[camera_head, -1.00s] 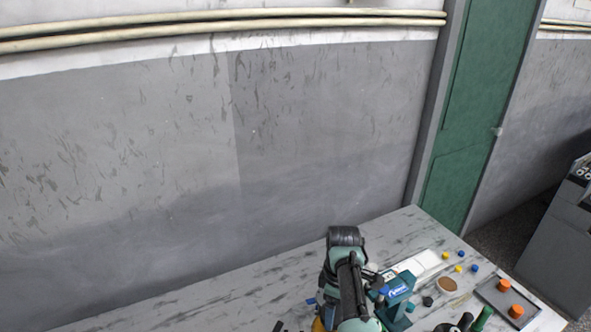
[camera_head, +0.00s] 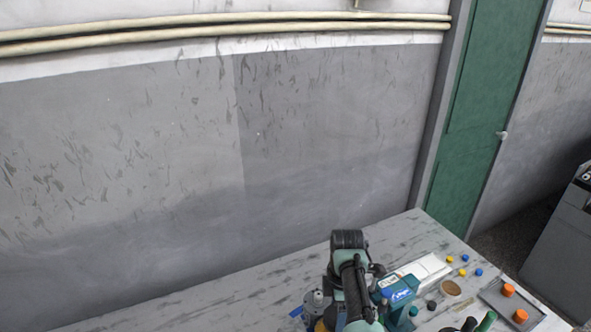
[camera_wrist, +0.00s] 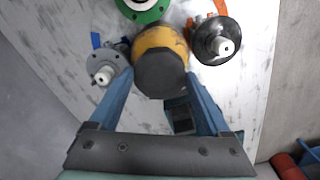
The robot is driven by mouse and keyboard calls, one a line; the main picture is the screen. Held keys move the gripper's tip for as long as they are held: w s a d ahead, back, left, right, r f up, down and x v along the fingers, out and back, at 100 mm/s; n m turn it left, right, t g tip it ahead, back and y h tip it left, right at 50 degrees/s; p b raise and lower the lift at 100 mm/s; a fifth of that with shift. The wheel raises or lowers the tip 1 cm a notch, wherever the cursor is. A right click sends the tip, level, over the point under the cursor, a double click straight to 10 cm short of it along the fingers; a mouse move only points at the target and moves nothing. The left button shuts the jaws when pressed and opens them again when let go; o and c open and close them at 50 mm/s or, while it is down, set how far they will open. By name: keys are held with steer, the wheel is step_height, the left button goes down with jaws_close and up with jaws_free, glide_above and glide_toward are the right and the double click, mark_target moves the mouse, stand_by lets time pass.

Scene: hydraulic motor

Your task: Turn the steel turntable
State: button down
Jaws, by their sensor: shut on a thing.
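In the wrist view, a yellow drum (camera_wrist: 160,42) with a dark grey faceted face sits between the two blue fingers of my gripper (camera_wrist: 160,78). The fingers are shut on it, one on each side, though their exact contact is hard to see. A grey flanged part (camera_wrist: 101,62) with a pale shaft stands just left of the drum. A black round part (camera_wrist: 210,38) with a pale shaft stands to its right. I cannot tell for certain which piece is the steel turntable. In the head view, my arm hides most of this group; the grey flanged part shows beside it (camera_head: 317,301).
A green round part (camera_wrist: 142,8) is beyond the drum. In the head view, a teal device (camera_head: 396,291), a tray (camera_head: 497,296) with orange pieces, and small blue and yellow pieces stand right of my arm. The bench left of my arm is mostly clear.

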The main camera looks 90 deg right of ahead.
steer(key=shift+d+r+n, duration=0.15)
steer(key=shift+r+n, duration=0.05)
steer(key=shift+n, duration=0.2)
stand_by(0.4)
steer(key=shift+c, duration=0.5)
jaws_free()
steer(key=shift+o, duration=0.5)
steer(key=shift+f, duration=0.1)
step_height(320, 180, up, 13)
steer(key=shift+b, duration=0.45)
